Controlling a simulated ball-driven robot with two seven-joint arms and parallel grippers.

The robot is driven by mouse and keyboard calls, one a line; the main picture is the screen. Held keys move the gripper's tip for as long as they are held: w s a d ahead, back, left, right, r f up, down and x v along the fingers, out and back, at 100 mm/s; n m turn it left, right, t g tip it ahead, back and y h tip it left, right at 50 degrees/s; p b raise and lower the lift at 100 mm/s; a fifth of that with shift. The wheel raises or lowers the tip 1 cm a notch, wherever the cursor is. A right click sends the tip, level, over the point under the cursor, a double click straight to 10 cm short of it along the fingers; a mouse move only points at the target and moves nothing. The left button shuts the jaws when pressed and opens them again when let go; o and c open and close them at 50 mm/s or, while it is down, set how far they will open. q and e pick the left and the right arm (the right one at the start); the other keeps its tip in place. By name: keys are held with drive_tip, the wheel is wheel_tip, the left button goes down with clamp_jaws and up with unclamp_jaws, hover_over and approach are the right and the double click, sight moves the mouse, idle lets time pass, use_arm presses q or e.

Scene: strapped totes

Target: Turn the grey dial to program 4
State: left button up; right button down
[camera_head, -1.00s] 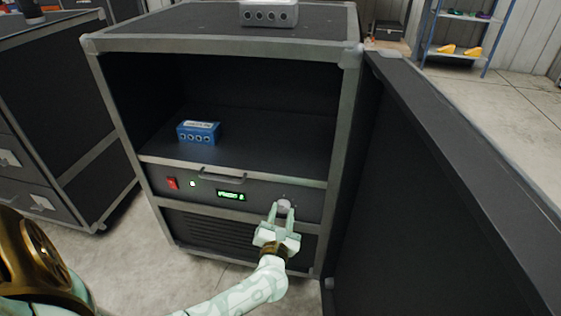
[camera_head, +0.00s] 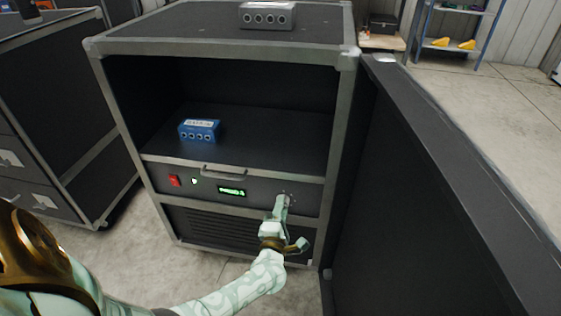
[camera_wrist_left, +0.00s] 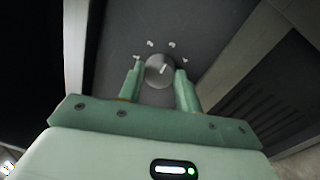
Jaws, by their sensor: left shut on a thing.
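The grey dial (camera_wrist_left: 159,72) sits on the dark front panel (camera_head: 261,196) of the case, at the panel's right end. In the left wrist view it is round with a light pointer line, and several small white marks ring its upper side; I cannot read them. My left gripper (camera_head: 283,201) is shut on the dial, one finger on each side, as the left wrist view (camera_wrist_left: 159,75) shows. In the head view the fingers mostly hide the dial. A green-lit display (camera_head: 232,191) left of the dial shows text too small to read surely. My right gripper is not in view.
A red switch (camera_head: 174,181) and a handle (camera_head: 222,171) are on the same unit. A blue box (camera_head: 199,131) stands on the shelf above. The open door (camera_head: 430,190) stands close on the right. A grey box (camera_head: 267,16) is on top.

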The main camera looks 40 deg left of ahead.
use_arm(q)
drive_tip(key=shift+s+f+m+h+p, duration=0.2)
drive_tip(key=shift+m+p, duration=0.3)
drive_tip(key=shift+m, duration=1.95)
drive_tip(key=shift+w+f+m+h+p, duration=0.1)
drive_tip(key=shift+m+h+p, duration=0.3)
drive_tip(key=shift+m, duration=2.05)
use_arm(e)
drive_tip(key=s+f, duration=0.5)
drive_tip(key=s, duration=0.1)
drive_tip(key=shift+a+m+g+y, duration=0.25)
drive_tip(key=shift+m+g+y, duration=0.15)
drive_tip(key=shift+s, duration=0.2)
use_arm(q)
drive_tip(key=o, duration=1)
drive_tip(key=shift+r, duration=0.1)
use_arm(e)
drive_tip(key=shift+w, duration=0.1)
